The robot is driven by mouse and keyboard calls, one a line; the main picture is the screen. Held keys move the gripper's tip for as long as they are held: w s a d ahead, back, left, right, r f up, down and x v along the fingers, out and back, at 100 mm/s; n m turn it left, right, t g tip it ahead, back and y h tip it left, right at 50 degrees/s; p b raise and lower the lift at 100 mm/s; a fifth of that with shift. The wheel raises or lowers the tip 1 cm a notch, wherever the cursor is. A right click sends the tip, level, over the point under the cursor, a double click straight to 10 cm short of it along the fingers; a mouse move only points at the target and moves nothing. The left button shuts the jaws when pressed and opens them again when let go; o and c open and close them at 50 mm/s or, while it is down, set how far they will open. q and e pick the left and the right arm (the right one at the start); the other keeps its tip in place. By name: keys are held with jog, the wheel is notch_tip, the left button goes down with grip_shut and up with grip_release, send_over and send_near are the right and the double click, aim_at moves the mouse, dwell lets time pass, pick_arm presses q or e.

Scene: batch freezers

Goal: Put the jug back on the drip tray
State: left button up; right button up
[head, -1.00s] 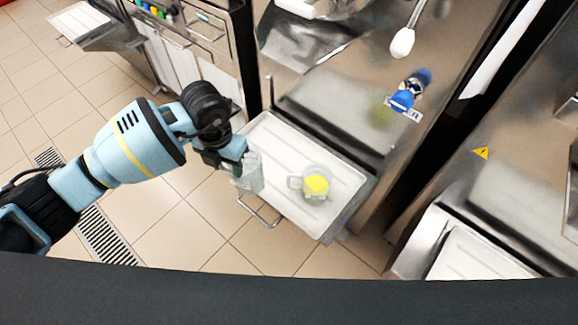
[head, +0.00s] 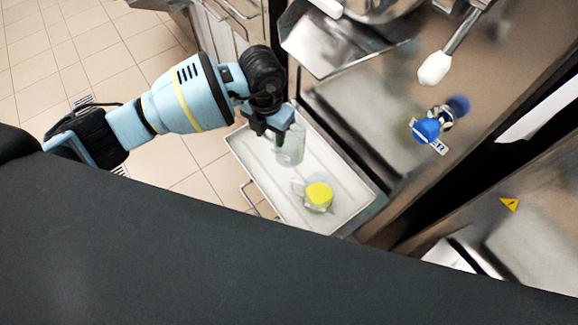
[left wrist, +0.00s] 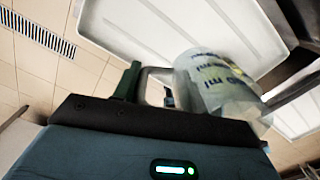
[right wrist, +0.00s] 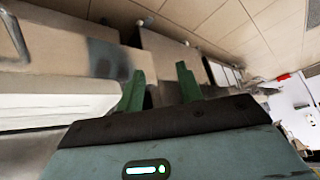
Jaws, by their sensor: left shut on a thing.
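The clear jug (head: 290,149) is in my left gripper (head: 277,128), which is shut on it, over the far left part of the white ribbed drip tray (head: 342,178). I cannot tell whether its base touches the tray. In the left wrist view the jug (left wrist: 217,84), with printed marks, shows beside my gripper, its handle at the fingers, with the tray (left wrist: 120,22) beyond. A second clear jug with a yellow top or content (head: 319,195) stands at the tray's near end. My right gripper (right wrist: 160,80) shows only in its wrist view, open and empty.
The steel machine front (head: 375,110) rises along the tray's right side, with a blue knob (head: 426,130) and a white-tipped lever (head: 435,67). A wire handle (head: 247,195) sticks out at the tray's left edge. Tiled floor (head: 60,50) lies open to the left.

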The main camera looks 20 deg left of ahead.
pick_arm(q)
jog(key=shift+f+b, duration=0.45)
jog(key=shift+f, duration=4.45)
jog(key=shift+f, duration=0.1)
jog(key=o, duration=1.2)
jog(key=shift+o, duration=0.2)
notch_tip(320, 180, up, 12)
jog(key=shift+r+p, duration=0.1)
jog(key=shift+p, duration=0.55)
